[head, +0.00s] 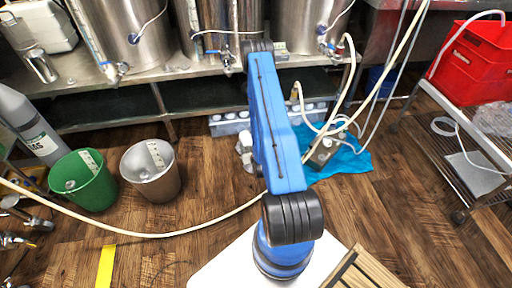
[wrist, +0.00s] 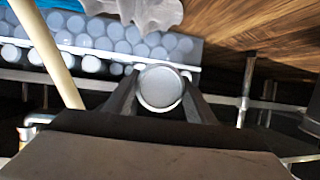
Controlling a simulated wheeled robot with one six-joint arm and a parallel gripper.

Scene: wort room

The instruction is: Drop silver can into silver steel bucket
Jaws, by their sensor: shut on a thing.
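The silver can (wrist: 160,88) shows end-on as a round pale disc with a metal rim in the wrist view. My gripper (wrist: 160,100) is shut on it, with one dark finger on each side. In the head view the gripper and can are mostly or wholly hidden behind my blue arm. The silver steel bucket (head: 151,178) stands upright on the wooden floor at the left in the head view, with a pale label inside its wall. The bucket does not show clearly in the wrist view.
A green bucket (head: 84,181) stands just left of the steel one. A grey gas cylinder (head: 33,127) is further left. A pale hose (head: 150,235) crosses the floor in front of the buckets. Steel tanks (head: 118,35) stand on a bench behind. A crate (wrist: 110,45) of several capped items shows in the wrist view.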

